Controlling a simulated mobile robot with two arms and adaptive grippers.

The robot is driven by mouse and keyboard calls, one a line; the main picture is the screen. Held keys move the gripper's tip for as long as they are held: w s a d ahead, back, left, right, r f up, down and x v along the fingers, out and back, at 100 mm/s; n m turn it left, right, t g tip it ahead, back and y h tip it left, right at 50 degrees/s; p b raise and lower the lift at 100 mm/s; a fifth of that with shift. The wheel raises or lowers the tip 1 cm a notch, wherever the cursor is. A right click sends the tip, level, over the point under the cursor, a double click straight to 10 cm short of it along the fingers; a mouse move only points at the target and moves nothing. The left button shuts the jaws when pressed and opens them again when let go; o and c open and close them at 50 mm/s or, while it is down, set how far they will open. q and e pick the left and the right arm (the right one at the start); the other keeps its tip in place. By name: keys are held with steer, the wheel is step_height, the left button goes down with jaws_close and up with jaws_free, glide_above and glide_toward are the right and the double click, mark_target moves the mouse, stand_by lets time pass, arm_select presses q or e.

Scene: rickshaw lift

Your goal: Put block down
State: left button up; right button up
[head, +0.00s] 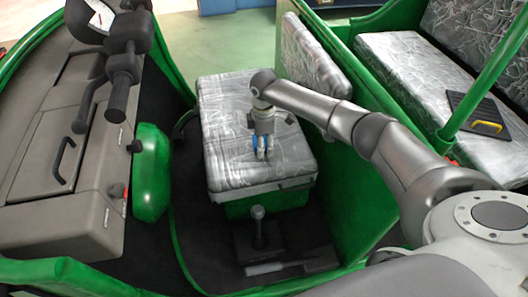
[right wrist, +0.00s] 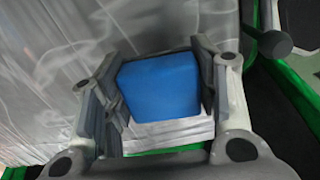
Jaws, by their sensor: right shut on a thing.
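My right gripper (head: 262,150) is over the front part of the grey patterned driver's seat (head: 228,100), inside the green rickshaw. It is shut on a blue block (right wrist: 158,88), which shows between its fingers in the right wrist view. In the head view only slivers of the block show beside the fingers. The block is at or just above the seat surface, near its front edge; I cannot tell whether it touches. My left gripper is not in view.
A gear lever (head: 258,228) stands on the dark floor in front of the seat. A handlebar (head: 122,75) and grey dashboard (head: 60,150) are at the left. A rear bench (head: 400,65) with a black board (head: 485,115) is at the upper right.

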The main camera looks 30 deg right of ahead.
steer(key=shift+f+b, duration=0.3)
steer(key=shift+f, duration=0.6)
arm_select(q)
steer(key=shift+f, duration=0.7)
arm_select(e)
steer(key=shift+r, duration=0.1)
steer(key=shift+f, duration=0.65)
steer(key=o, duration=1.3)
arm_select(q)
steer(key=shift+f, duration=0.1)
